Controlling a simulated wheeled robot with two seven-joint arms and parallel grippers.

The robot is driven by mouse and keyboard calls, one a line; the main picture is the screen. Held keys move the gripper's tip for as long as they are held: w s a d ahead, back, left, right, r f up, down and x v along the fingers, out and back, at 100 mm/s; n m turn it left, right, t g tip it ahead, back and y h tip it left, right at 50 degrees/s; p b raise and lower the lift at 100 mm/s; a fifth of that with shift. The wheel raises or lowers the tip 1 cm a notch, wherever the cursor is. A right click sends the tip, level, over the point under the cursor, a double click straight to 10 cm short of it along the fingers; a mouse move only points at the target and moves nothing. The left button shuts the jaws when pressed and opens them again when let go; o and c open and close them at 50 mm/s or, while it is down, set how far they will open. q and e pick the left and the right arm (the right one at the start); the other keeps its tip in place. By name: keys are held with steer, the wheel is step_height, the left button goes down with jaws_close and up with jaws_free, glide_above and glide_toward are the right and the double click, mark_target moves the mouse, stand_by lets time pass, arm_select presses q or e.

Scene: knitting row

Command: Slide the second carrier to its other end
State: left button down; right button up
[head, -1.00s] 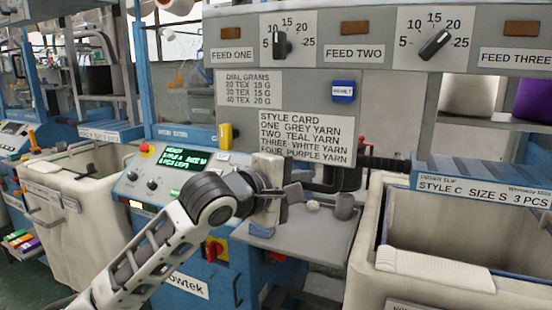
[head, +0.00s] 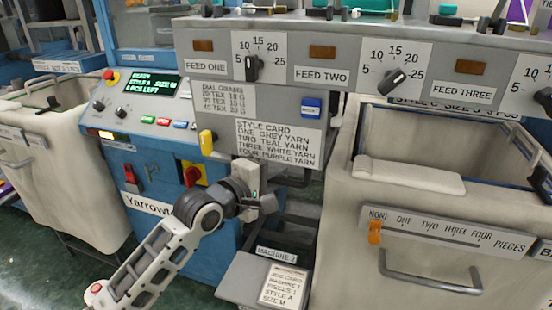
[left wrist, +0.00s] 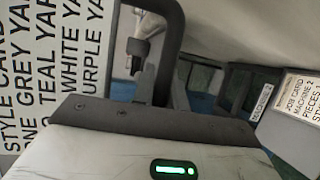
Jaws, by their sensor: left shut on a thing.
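My left gripper (head: 262,202) is low in front of the knitting machine (head: 172,185), just under the style card (head: 276,146). A small dark knob (left wrist: 138,48) shows beside the handle. At the top edge of the head view, small dark fittings (head: 322,12) sit along the machine top, cut off by the frame. I cannot tell which one is the second carrier. My right gripper is out of view.
A large cream bin (head: 345,215) with an orange slider (head: 375,232) stands close on the right. A grey box (head: 238,280) with a job card (head: 284,287) is below the gripper. Another bin (head: 75,165) is at far left.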

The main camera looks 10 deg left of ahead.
arm_select(q)
step_height(320, 180, down, 7)
steer(key=b, duration=0.1)
steer(key=shift+s, duration=0.15)
steer(key=shift+d, duration=0.1)
stand_by(0.3)
steer(key=c, duration=1.4)
jaws_free()
steer(key=shift+r, duration=0.15)
steer(key=shift+r, duration=0.1)
steer(key=v, duration=1.5)
steer(key=shift+s+a+r, duration=0.15)
steer(key=shift+s+a, duration=0.05)
steer(key=shift+s, duration=0.15)
steer(key=s+d+f+m+g+y+p, duration=0.1)
steer(key=s+d+f+m+y, duration=0.1)
steer(key=s+f+m, duration=0.4)
steer(key=s+d+f+m+g+y+p, duration=0.1)
steer(key=s+d+f+m, duration=0.3)
steer(key=f+m, duration=0.5)
step_height(320, 180, down, 2)
steer(key=shift+s+f+m+g+y, duration=0.25)
steer(key=shift+s+g+y, duration=0.45)
steer(key=shift+s, duration=0.55)
